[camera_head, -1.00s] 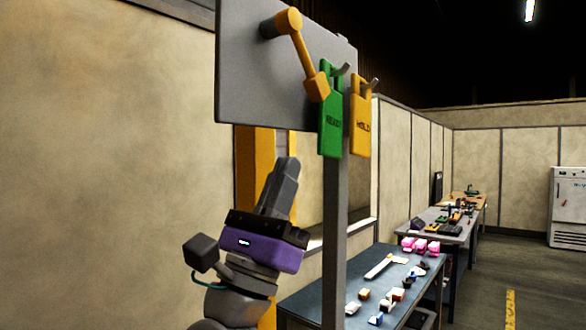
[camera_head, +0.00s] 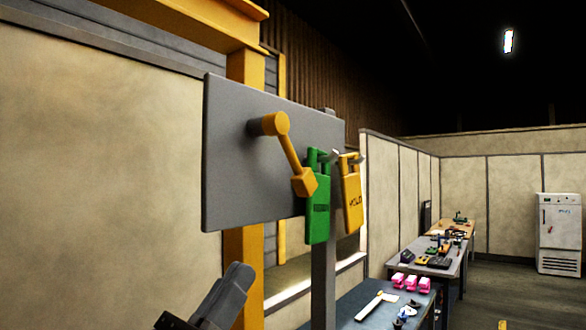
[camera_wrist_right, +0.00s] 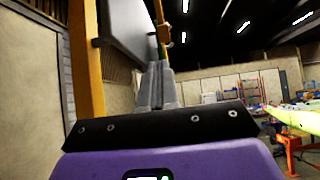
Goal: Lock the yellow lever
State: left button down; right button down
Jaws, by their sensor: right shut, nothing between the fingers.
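The yellow lever (camera_head: 287,147) is mounted on a grey upright panel (camera_head: 235,150) in the head view. Its arm slopes down to the right from a round hub to a blocky end knob. A green tag (camera_head: 317,215) hangs right behind the knob, and a yellow tag (camera_head: 350,200) hangs beside it. My right gripper (camera_head: 238,272) is below the panel's lower left part, clear of the lever, pointing up with its fingers together and empty. In the right wrist view the closed fingers (camera_wrist_right: 158,70) point up beneath the panel (camera_wrist_right: 128,35). My left gripper is not in view.
A grey post (camera_head: 323,280) holds the panel. A yellow column (camera_head: 243,250) stands behind it. A blue-grey table (camera_head: 350,312) with small parts is at lower right, with more workbenches (camera_head: 425,258) beyond. A white cabinet (camera_head: 558,235) stands far right. Space in front of the panel looks clear.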

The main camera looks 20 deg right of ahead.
aim_at(305, 190)
pick_arm(q)
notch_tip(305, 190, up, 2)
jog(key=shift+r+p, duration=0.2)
jog(key=shift+p, duration=0.55)
pick_arm(e)
jog(key=shift+s+a+r+g, duration=0.1)
jog(key=shift+s+g, duration=0.3)
jog(key=shift+s, duration=0.4)
